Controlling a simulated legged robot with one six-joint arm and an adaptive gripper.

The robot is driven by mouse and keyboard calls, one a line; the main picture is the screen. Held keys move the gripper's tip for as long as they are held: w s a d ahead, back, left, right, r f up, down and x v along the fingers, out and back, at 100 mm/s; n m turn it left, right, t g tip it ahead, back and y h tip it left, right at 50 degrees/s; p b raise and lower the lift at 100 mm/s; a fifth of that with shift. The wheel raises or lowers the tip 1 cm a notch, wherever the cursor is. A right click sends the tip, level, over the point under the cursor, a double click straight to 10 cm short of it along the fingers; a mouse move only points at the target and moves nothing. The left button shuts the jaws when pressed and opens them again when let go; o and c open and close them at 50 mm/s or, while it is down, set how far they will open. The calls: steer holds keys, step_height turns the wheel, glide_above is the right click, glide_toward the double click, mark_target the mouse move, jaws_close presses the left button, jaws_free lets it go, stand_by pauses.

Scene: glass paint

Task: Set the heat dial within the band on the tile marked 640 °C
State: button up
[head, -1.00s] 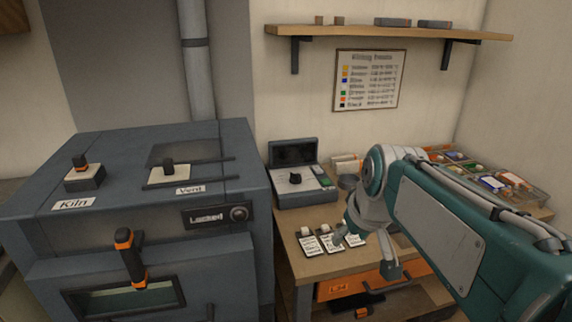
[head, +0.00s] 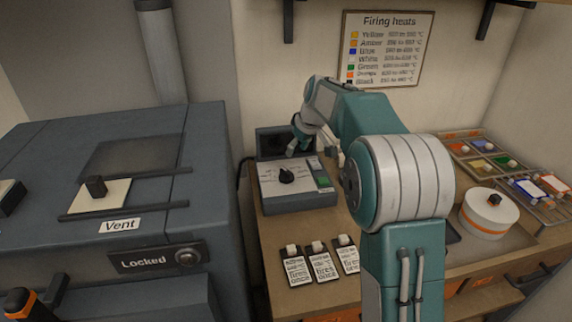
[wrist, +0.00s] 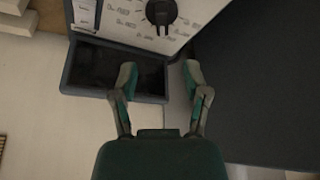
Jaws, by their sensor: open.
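The heat dial is a black knob (head: 286,175) on the pale top face of a grey control box (head: 300,203) on the bench. In the wrist view the knob (wrist: 161,12) sits at the top, with printed marks around it too blurred to read. My gripper (wrist: 158,75) is open and empty, its fingertips short of the knob and over the box's dark raised back panel (wrist: 110,70). In the head view my gripper (head: 301,147) shows small behind the dial.
The kiln (head: 120,230) fills the left, with a vent knob (head: 96,187) and a plate reading Locked. A Firing heats chart (head: 387,48) hangs on the wall. A white round pot (head: 488,213) and a paint tray (head: 490,155) stand at the right.

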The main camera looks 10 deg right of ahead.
mark_target(287, 170)
steer(key=x, duration=1)
steer(key=shift+s, duration=0.1)
steer(key=shift+a+f, duration=0.2)
jaws_close()
